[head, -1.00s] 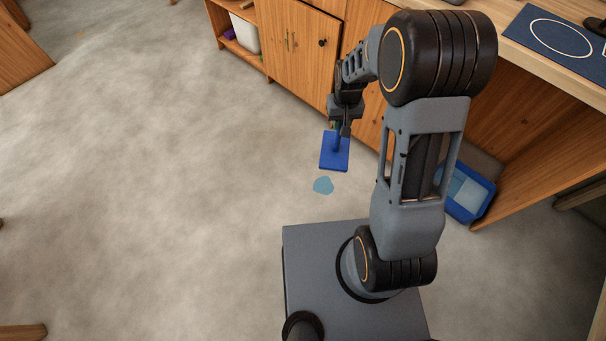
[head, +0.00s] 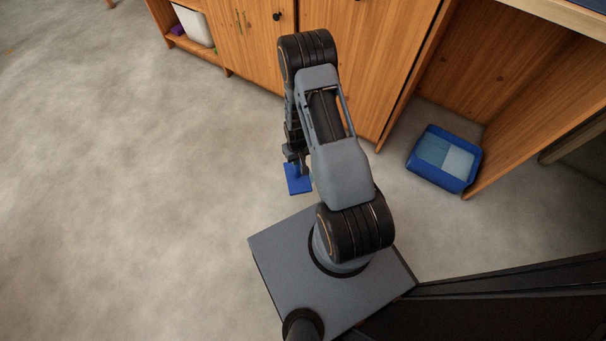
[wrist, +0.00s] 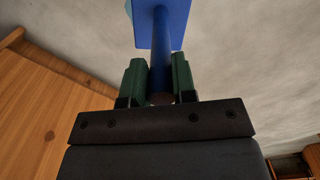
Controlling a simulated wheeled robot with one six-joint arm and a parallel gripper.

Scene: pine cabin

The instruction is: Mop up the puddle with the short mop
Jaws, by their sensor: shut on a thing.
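The short mop has a flat blue square head (head: 298,181) and a blue handle (wrist: 161,50). My gripper (head: 295,156) is shut on the handle, which stands between the two green fingers in the wrist view (wrist: 160,78). The mop head is low over the floor beside my base; whether it touches the floor I cannot tell. A small sliver of the light blue puddle (wrist: 128,7) shows at the edge of the mop head in the wrist view. The rest of the puddle is hidden behind the mop and my arm.
A blue tub (head: 422,178) with light blue contents stands on the floor at the right, next to a wooden panel. A wooden cabinet (head: 355,60) runs along the back, with a white bin (head: 193,27) on its open shelf. The grey floor at the left is clear.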

